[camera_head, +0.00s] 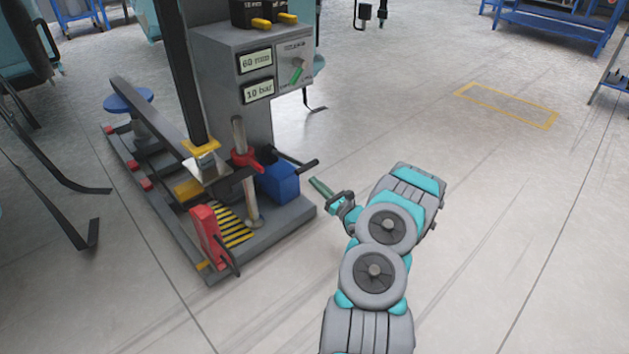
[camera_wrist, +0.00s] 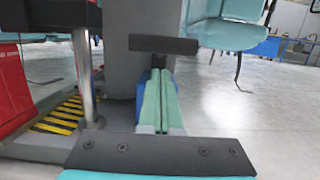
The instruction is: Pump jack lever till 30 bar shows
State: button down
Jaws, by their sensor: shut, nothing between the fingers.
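The jack's blue pump block (camera_head: 278,183) sits on the grey base of the press. Its dark lever (camera_head: 297,161) sticks out to the right, with a black grip at its end. The lower display (camera_head: 258,91) reads 10 bar. My gripper (camera_head: 317,186) is shut and empty, just in front of and below the lever's end in the head view. In the wrist view the green fingers (camera_wrist: 158,105) lie together, and the black lever grip (camera_wrist: 163,45) crosses just above their tips. Whether they touch cannot be told. The blue block (camera_wrist: 142,84) is partly hidden behind the fingers.
The upper display (camera_head: 255,61) reads 60 mm. A chrome post with a red collar (camera_head: 245,158) and a red block (camera_head: 205,232) stand left of the pump. The grey floor to the right is clear, with a yellow marked rectangle (camera_head: 506,104).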

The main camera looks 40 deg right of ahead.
jog(key=shift+w+r, duration=0.55)
jog(key=shift+r, duration=0.25)
jog(key=shift+r, duration=0.1)
jog(key=shift+w+r, duration=0.25)
jog(key=shift+r, duration=0.35)
jog(key=shift+a, duration=0.1)
